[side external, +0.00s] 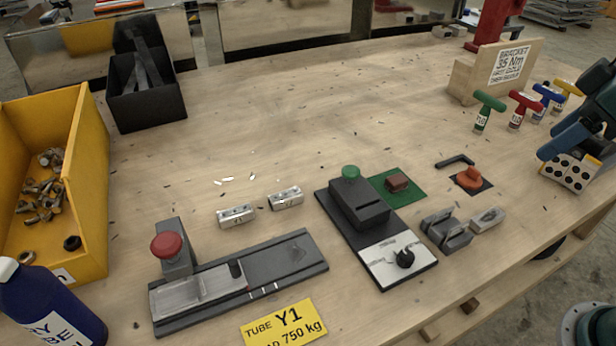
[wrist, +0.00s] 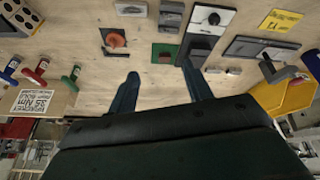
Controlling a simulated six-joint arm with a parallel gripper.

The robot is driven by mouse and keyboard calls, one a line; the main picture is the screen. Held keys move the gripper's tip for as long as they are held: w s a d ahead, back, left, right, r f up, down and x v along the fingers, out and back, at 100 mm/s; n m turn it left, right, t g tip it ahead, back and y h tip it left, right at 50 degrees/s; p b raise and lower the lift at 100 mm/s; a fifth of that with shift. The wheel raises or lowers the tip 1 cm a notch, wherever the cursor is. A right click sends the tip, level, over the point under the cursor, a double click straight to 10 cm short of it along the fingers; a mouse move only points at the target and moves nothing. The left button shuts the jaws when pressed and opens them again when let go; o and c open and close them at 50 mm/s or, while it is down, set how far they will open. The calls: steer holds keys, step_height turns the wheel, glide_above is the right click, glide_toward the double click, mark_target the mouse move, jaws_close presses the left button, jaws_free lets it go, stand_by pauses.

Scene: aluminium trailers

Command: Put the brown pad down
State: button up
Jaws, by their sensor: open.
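The brown pad (side external: 397,182) is a small block lying on a green square mat (side external: 407,199), right of the black fixture with the green knob. In the wrist view the brown pad (wrist: 165,56) also shows on the green mat (wrist: 156,46), just beyond the gap between my fingertips. My gripper (wrist: 160,70) is open, its two dark blue fingers apart with nothing between them. In the side view my gripper (side external: 572,136) is at the right edge, well right of the pad and only partly in frame.
An orange knob (side external: 468,178) sits on a black square, with a black hex key (side external: 455,161) behind it. Grey clamps (side external: 446,230) lie in front. Coloured T-handles (side external: 487,106) stand at back right. A white block with black dots (side external: 570,172) is near my gripper. The table's back middle is clear.

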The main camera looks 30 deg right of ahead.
steer(key=s+d+f+m+t, duration=0.1)
steer(key=s+m, duration=0.2)
steer(key=s, duration=0.3)
steer(key=shift+d+f+m+h, duration=0.25)
steer(key=shift+m+h, duration=0.15)
steer(key=shift+o, duration=0.5)
steer(key=n+g, duration=0.6)
steer(key=n, duration=1.2)
glide_above(396, 179)
step_height(396, 179, down, 9)
steer(key=shift+f, duration=4.25)
